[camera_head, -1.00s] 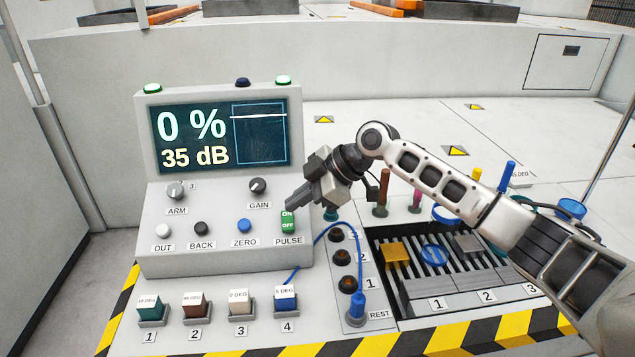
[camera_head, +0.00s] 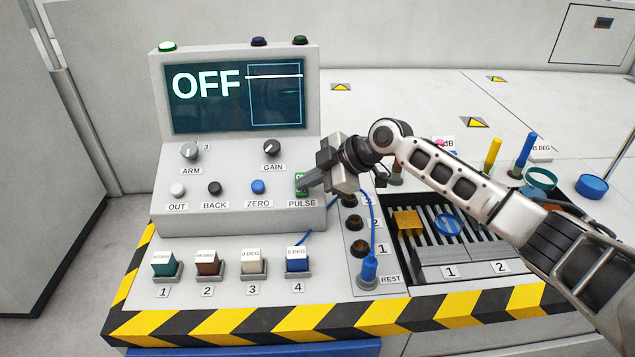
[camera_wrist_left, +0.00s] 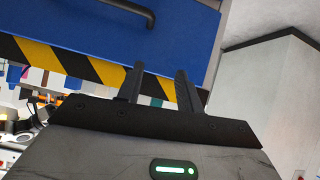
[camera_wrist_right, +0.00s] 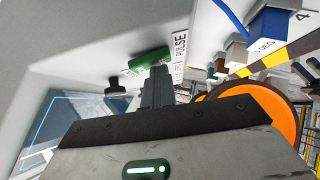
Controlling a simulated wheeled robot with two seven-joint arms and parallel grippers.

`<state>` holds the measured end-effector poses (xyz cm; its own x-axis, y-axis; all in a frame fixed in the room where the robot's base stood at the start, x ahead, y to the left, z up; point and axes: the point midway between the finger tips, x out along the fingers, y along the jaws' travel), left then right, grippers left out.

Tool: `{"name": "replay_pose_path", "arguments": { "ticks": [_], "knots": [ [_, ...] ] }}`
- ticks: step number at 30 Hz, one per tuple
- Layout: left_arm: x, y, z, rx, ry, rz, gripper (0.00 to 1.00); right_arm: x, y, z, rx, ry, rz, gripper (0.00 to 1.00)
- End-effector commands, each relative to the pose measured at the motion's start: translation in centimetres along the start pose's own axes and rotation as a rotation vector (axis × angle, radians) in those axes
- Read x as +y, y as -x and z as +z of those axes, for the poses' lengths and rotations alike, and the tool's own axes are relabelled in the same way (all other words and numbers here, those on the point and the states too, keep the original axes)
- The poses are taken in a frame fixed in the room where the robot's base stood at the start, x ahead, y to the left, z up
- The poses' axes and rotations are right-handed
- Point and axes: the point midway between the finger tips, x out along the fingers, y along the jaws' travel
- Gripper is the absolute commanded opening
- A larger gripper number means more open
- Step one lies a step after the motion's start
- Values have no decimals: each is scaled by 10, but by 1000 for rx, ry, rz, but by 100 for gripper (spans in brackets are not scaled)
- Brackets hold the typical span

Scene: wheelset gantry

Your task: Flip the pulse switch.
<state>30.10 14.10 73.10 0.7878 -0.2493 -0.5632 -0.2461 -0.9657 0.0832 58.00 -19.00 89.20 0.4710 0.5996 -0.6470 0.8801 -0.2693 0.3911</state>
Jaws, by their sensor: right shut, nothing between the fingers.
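The green pulse switch (camera_head: 301,186) sits at the right end of the console's lower row, above the PULSE label. It also shows in the right wrist view (camera_wrist_right: 150,60). My right gripper (camera_head: 309,186) is shut and empty, with its fingertips at the switch, partly covering it. In the right wrist view its closed fingers (camera_wrist_right: 156,78) reach the switch; I cannot tell whether they press on it. The console screen (camera_head: 237,98) reads OFF. My left gripper (camera_wrist_left: 160,78) is open and empty in the left wrist view, near a blue drawer front.
The GAIN knob (camera_head: 272,147) and the blue ZERO button (camera_head: 258,186) are close to the switch. A blue cable (camera_head: 372,215) runs beside the REST plug. Several coloured blocks stand in front, and a slotted tray (camera_head: 455,268) lies right.

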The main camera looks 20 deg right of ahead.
Motion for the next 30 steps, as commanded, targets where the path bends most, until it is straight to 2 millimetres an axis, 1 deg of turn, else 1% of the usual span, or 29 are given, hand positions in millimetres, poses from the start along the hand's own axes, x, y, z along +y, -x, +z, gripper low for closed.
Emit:
{"name": "replay_pose_path", "arguments": {
  "ticks": [1,3,6,11,20,30],
  "knots": [
    [1,0,-3,11,5,4,36,-3,-6,0,-2,8,-2,0],
    [2,1,-8,18,5,4,36,-3,-6,1,-6,5,-7,0],
    [2,2,-10,22,6,3,36,-3,-7,2,-8,4,-10,0],
    [2,1,-6,18,10,2,36,-1,-8,3,-10,2,-10,0],
    [1,-3,4,5,11,0,36,12,-6,3,-10,2,-5,0],
    [1,-3,5,2,12,0,36,13,-6,4,-11,1,-6,0]
  ]
}}
